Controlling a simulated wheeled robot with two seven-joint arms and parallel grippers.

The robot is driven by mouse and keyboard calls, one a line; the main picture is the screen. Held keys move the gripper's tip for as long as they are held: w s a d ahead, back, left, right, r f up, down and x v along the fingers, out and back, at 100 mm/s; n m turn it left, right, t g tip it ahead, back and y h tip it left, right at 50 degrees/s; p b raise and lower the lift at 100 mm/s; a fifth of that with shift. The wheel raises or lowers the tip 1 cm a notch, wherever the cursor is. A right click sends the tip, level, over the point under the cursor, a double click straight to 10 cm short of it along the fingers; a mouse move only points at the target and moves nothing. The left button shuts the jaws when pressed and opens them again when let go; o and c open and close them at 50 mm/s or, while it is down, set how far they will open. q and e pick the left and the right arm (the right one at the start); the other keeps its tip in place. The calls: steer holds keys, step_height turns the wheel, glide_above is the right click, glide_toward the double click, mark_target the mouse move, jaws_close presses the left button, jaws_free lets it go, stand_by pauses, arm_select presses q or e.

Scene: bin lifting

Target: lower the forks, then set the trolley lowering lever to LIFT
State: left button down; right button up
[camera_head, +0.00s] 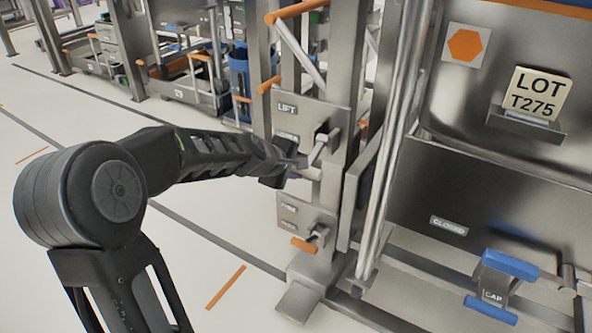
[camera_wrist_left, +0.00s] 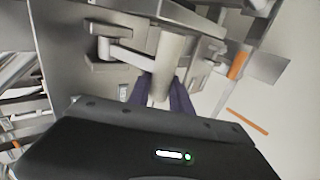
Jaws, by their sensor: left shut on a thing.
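The lever (camera_head: 319,150) has a grey metal handle on an upright plate (camera_head: 300,112) of the trolley. The plate is marked LIFT at its top, with a second, partly hidden label lower down. The handle slants down to the left, below the LIFT label. My left gripper (camera_head: 302,168) is at the handle. In the left wrist view, the purple fingers (camera_wrist_left: 160,97) of my left gripper are shut on the lever's round handle (camera_wrist_left: 172,60). I cannot make out the forks. My right gripper is out of view.
A lower plate (camera_head: 304,215) carries another lever with an orange end (camera_head: 304,245). A large steel bin (camera_head: 465,170) with a LOT T275 card (camera_head: 537,92) stands at right. Blue-handled CAP part (camera_head: 494,284) sits below it. Open floor lies at left.

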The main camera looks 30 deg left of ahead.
arm_select(q)
steer(key=shift+w+f, duration=0.1)
steer(key=shift+f, duration=0.45)
steer(key=c, duration=1.2)
jaws_free()
steer(key=shift+o, duration=0.2)
steer(key=shift+s+r, duration=0.3)
steer(key=shift+r, duration=0.1)
steer(key=p+v, duration=0.2)
steer(key=v, duration=0.4)
steer(key=shift+r, duration=0.15)
steer(key=shift+s+r, duration=0.1)
steer(key=shift+s, duration=0.25)
